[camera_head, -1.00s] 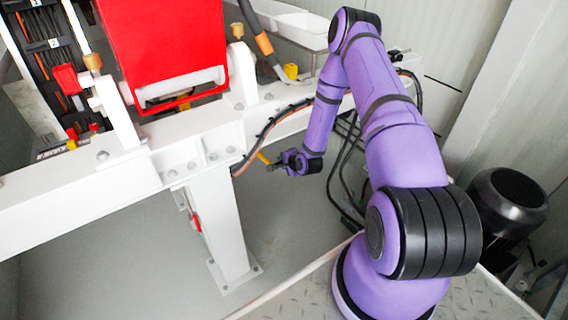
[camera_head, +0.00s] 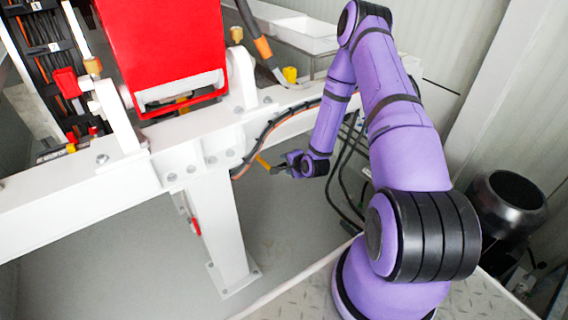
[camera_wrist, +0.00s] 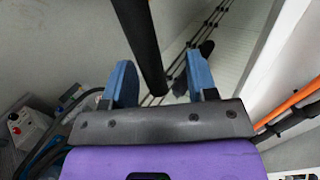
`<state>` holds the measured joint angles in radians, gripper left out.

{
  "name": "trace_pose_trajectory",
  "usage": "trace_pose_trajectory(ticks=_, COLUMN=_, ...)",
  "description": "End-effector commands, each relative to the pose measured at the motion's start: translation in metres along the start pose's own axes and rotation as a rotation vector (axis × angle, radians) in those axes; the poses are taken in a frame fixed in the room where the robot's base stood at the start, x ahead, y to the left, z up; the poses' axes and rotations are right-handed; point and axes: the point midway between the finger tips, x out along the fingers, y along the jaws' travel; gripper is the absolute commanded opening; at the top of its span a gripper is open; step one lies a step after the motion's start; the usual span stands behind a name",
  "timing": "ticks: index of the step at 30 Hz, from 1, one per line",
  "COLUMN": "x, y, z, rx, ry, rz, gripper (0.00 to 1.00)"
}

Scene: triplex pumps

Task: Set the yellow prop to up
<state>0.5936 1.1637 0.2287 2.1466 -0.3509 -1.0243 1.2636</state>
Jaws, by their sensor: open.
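A short yellow bar (camera_head: 263,162), which I take as the yellow prop, juts out slantwise below the white beam in the head view. My gripper (camera_head: 278,167) is just to the right of it, close to its lower end. I cannot tell whether they touch. In the wrist view my gripper's two blue fingers (camera_wrist: 158,78) stand apart. A dark bar (camera_wrist: 141,40) runs in from the top and ends between or behind them. I cannot tell whether this bar is the prop seen from its shaded side. No yellow shows clearly in the wrist view.
The white beam (camera_head: 75,205) with its post (camera_head: 222,235) stands left of my arm. Black and orange cables (camera_head: 270,126) run along the beam above my gripper. A red panel (camera_head: 165,45) and a yellow cap (camera_head: 290,74) are higher up. The grey floor below is clear.

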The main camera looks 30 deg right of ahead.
Motion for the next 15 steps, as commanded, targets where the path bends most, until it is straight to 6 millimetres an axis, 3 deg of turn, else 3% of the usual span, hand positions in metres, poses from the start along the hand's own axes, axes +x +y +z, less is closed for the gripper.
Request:
trace_pose_trajectory(ticks=7, x=-0.045, y=-0.001, z=0.0, rx=0.002, ry=0.001, rz=-0.002, gripper=0.53)
trace_pose_trajectory(ticks=15, x=-0.066, y=-0.001, z=0.0, rx=-0.001, ry=0.0, rz=-0.003, gripper=0.53)
